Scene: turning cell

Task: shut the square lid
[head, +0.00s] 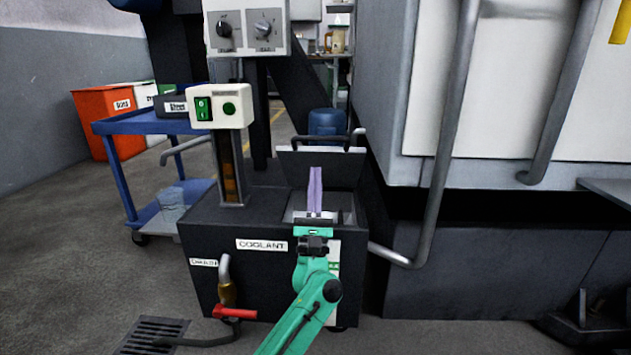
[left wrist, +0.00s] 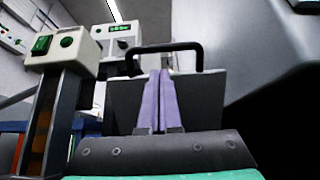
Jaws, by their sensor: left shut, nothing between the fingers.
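The square lid (head: 345,168) is a dark plate standing raised at the back of the opening in the coolant tank (head: 230,285). It has a black bar handle along its top edge. In the left wrist view the lid (left wrist: 122,103) faces me, with its handle (left wrist: 165,48) above. My left gripper (head: 315,192) has purple fingers, shut with nothing between them, in front of the lid and over the tank opening. The fingers (left wrist: 158,100) hide the lid's middle. I cannot tell whether they touch it. My right gripper is not in view.
A control box (head: 219,106) on a post rises from the tank's left side. A blue trolley (head: 150,126) stands farther left. A bent grey pipe (head: 440,150) runs along the machine at right. A red-handled valve (head: 233,312) is at the tank's lower front.

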